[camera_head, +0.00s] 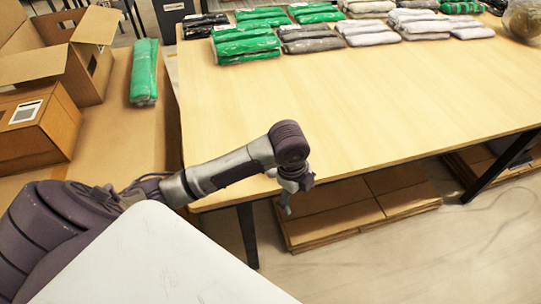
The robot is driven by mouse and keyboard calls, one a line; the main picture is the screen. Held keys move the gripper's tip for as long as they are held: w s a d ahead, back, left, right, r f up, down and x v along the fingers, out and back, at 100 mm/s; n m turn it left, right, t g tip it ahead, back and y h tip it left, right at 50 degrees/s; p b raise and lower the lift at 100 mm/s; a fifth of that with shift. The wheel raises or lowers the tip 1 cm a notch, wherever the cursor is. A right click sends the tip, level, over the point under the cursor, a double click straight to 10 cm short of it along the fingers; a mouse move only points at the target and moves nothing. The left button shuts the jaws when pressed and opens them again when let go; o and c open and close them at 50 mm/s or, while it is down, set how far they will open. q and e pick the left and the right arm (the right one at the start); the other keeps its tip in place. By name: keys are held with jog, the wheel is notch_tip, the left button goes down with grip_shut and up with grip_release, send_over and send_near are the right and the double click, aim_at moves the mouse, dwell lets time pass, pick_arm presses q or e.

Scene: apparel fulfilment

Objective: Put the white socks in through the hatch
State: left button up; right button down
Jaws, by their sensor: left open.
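My left gripper (287,205) hangs down at the front edge of the wooden table, seen small and side-on, open with nothing seen in it. Pale white-grey wrapped packs (370,34) lie in rows at the far side of the table, well away from my gripper. I cannot tell which of them are the white socks. No hatch is in view. My right gripper is not in view.
Green packs (246,45) and dark grey packs (307,39) lie beside the pale ones. The table (350,110) is clear in its middle and front. Flat cardboard (350,205) lies under the table.

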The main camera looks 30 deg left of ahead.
pick_arm(q)
jog(key=w+a+r+m, duration=0.1)
jog(key=a, duration=0.1)
jog(key=w+a+r+m, duration=0.1)
jog(key=w+a+r, duration=0.1)
jog(key=w+a+r+m+y, duration=0.1)
jog(key=w+a, duration=0.1)
jog(key=shift+w+a+r+g, duration=0.2)
jog(key=shift+a+r+g, duration=0.1)
jog(key=shift+r, duration=0.1)
jog(key=w+a+r+m, duration=0.3)
jog(key=a+r, duration=0.4)
jog(key=a, duration=0.1)
jog(key=shift+g, duration=0.4)
notch_tip(320, 180, down, 8)
jog(key=shift+w+d+r, duration=0.1)
jog(key=shift+d+r, duration=0.05)
jog(key=shift+s+d+f+p, duration=0.1)
jog(key=shift+f+p, duration=0.05)
jog(key=shift+f, duration=1.25)
jog(key=shift+s+d+f+p, duration=0.1)
jog(key=shift+f+p, duration=0.05)
jog(key=shift+f, duration=1.2)
jog(key=c, duration=1.4)
jog(key=shift+o, duration=0.2)
jog(key=shift+r, duration=0.1)
